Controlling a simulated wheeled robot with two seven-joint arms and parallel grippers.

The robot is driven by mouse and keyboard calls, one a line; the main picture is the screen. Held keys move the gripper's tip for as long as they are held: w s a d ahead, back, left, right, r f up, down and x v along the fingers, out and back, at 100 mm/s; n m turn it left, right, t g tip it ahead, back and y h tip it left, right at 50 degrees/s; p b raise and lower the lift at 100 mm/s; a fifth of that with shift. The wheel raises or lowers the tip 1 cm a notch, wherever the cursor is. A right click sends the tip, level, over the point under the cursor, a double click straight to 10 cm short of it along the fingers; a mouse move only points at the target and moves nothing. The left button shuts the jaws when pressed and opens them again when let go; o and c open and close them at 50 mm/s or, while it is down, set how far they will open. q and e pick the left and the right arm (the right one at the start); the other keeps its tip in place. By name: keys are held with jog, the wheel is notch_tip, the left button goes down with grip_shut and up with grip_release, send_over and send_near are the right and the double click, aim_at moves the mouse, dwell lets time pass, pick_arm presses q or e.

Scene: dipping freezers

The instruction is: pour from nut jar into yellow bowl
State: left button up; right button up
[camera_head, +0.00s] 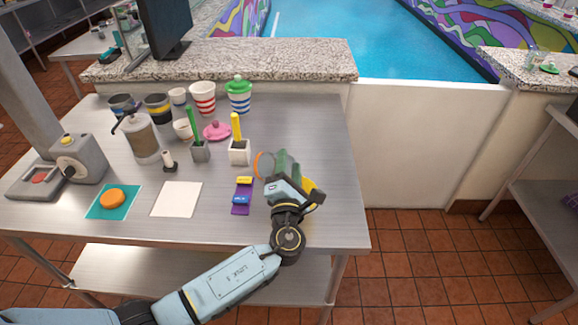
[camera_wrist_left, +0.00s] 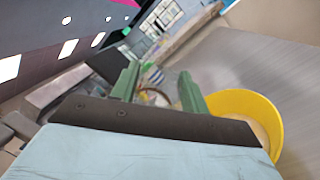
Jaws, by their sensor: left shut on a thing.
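My left gripper (camera_head: 278,165) is over the right part of the steel table, its green fingers shut on the nut jar. Of the jar, an orange ring (camera_head: 256,163) shows just left of the fingers, seemingly on edge, so the jar looks tilted; its body and contents are hard to make out. In the left wrist view a see-through round shape with a thin rim shows between the fingers (camera_wrist_left: 157,92). The yellow bowl (camera_head: 317,195) is mostly hidden behind the gripper; in the left wrist view it is close beside the right finger (camera_wrist_left: 270,118). My right gripper is out of view.
A purple mat (camera_head: 241,208) with small coloured blocks lies left of the gripper. Striped cups (camera_head: 239,97), a dispenser (camera_head: 141,138) and other vessels fill the back. The table's right edge is close.

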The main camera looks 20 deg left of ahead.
pick_arm(q)
jog(key=shift+r+m+t, duration=0.3)
jog(key=shift+m+t, duration=0.1)
jog(key=shift+m, duration=0.1)
jog(key=shift+s+d+r+m+t, duration=0.1)
jog(key=shift+d+r+m+t, duration=0.15)
jog(key=shift+m, duration=0.55)
dwell(0.7)
